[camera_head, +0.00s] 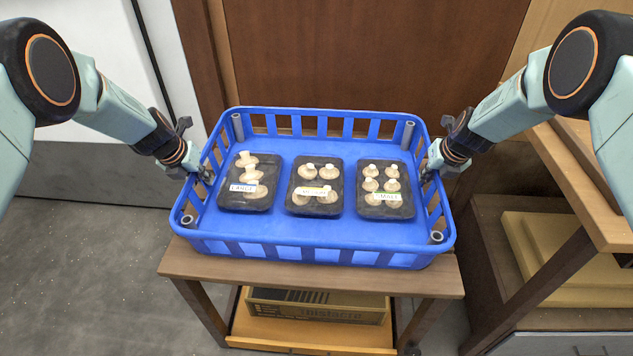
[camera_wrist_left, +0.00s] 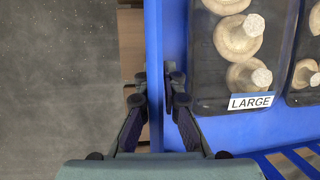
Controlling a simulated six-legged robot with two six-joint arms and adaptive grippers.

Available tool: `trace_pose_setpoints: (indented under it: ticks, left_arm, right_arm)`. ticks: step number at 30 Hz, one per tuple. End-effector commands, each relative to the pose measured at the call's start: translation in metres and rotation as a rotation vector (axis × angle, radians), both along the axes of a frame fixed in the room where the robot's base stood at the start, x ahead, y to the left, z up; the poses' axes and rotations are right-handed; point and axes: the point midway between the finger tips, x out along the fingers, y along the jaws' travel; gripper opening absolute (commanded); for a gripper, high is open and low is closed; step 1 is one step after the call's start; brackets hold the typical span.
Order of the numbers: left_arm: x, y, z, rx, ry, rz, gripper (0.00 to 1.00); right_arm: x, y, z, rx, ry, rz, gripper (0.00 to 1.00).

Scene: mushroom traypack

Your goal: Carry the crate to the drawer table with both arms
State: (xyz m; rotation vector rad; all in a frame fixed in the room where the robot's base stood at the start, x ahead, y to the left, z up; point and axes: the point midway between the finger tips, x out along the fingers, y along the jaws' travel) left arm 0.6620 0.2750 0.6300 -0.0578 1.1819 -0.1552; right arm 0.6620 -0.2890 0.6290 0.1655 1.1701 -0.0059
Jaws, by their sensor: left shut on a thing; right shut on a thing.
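The blue crate (camera_head: 310,253) sits on a small wooden table (camera_head: 215,266) in the head view. It holds three black trays of mushrooms: the LARGE tray (camera_head: 234,203) at left, a middle tray (camera_head: 300,208) whose label is hard to read, and a third tray (camera_head: 385,211) at right with a small label. My left gripper (camera_head: 203,172) is shut on the crate's left rim. In the left wrist view its fingers (camera_wrist_left: 160,92) straddle the blue wall (camera_wrist_left: 153,40), one on each side. My right gripper (camera_head: 430,172) is shut on the crate's right rim; its fingertips are partly hidden.
A cardboard box (camera_head: 315,306) lies on the table's lower shelf. A brown wooden door or panel (camera_head: 375,60) stands behind the crate. Wooden shelving (camera_head: 560,215) is close at the right. Grey floor (camera_head: 95,260) is clear at the left.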

Motion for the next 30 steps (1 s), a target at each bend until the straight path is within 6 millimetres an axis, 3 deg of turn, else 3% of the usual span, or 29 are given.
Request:
trace_pose_setpoints:
  ticks: [19, 30]
  left_arm:
    - [0.002, 0.001, 0.005, 0.000, -0.005, 0.001, 0.00]
    - [0.002, 0.001, 0.026, 0.000, -0.005, 0.001, 0.00]
  right_arm:
    - [0.002, 0.000, 0.005, 0.000, -0.004, -0.001, 0.00]
    - [0.002, 0.000, 0.026, 0.000, -0.005, -0.001, 0.00]
